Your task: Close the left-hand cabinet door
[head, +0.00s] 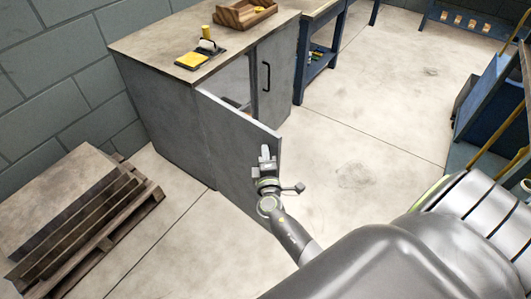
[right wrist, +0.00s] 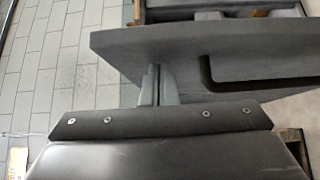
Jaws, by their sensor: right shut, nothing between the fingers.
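The grey cabinet (head: 160,120) stands against the block wall, and its left-hand door (head: 235,145) is swung wide open into the room. The right-hand door (head: 275,75) is closed, with a black bar handle. My right gripper (head: 267,152) is shut and empty, at the outer face of the open door near its free edge. In the right wrist view the fingertips (right wrist: 156,72) overlap the door face (right wrist: 180,48), beside its black handle (right wrist: 208,72); I cannot tell whether they touch. My left gripper is not in view.
A wooden pallet (head: 80,215) lies on the floor left of the cabinet. On the cabinet top (head: 150,45) are a wooden tray (head: 245,13) and a yellow pad (head: 192,60). A blue bench (head: 325,60) stands beyond. The floor right of the door is clear.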

